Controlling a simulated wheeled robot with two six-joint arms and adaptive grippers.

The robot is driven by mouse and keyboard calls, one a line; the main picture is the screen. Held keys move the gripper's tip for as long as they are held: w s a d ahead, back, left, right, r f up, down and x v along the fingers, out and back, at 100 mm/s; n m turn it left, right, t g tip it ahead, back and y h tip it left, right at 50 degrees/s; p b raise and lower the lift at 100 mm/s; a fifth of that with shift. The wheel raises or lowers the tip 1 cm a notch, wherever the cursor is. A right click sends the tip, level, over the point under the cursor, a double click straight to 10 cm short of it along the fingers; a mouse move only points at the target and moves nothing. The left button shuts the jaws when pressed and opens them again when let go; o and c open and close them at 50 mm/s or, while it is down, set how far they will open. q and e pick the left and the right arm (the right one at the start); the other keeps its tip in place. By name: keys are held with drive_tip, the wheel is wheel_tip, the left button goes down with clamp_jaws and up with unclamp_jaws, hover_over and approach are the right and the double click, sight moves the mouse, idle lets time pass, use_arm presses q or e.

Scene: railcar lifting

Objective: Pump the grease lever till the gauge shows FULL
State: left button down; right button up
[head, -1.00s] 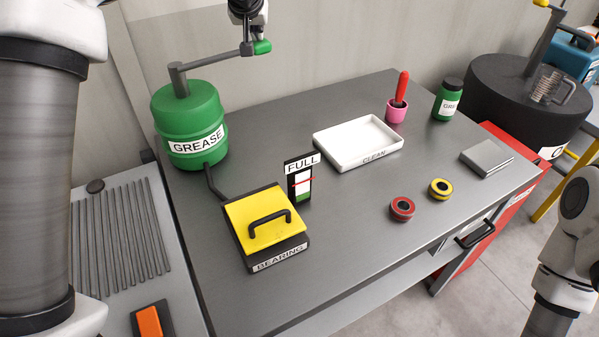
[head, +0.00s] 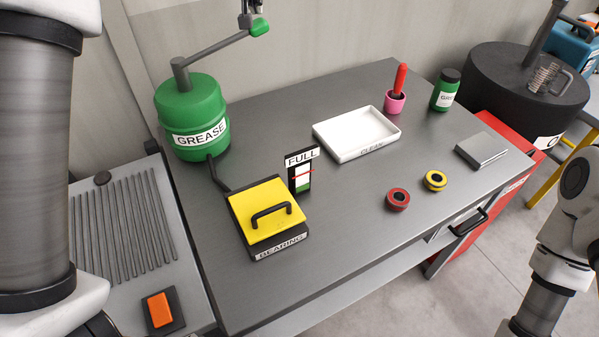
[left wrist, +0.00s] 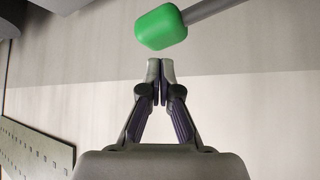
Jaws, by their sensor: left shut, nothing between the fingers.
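The green grease drum (head: 190,110) stands at the back left of the bench, with a grey lever (head: 215,48) rising to the right from its top. The lever ends in a green knob (head: 260,27); it also shows in the left wrist view (left wrist: 160,27). My left gripper (left wrist: 160,68) is shut and empty, its tips just short of the knob; it shows at the top edge in the head view (head: 250,20). The FULL gauge (head: 302,172) has a green fill low in its window, near or below a red mark. My right gripper is out of view.
A yellow-topped BEARING box (head: 265,210) sits before the gauge, joined to the drum by a dark hose. A white CLEAN tray (head: 340,150), a pink cup (head: 395,102), and red (head: 397,199) and yellow (head: 435,181) rings lie to the right.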

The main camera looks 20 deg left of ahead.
use_arm(q)
drive_tip(key=shift+f, duration=0.15)
drive_tip(key=shift+f+b, duration=4.3)
drive_tip(key=shift+f, duration=0.65)
wheel_tip(320, 180, up, 10)
drive_tip(key=p, duration=0.8)
drive_tip(key=shift+r, duration=0.2)
drive_tip(key=shift+f, duration=0.1)
drive_tip(key=shift+f, duration=0.1)
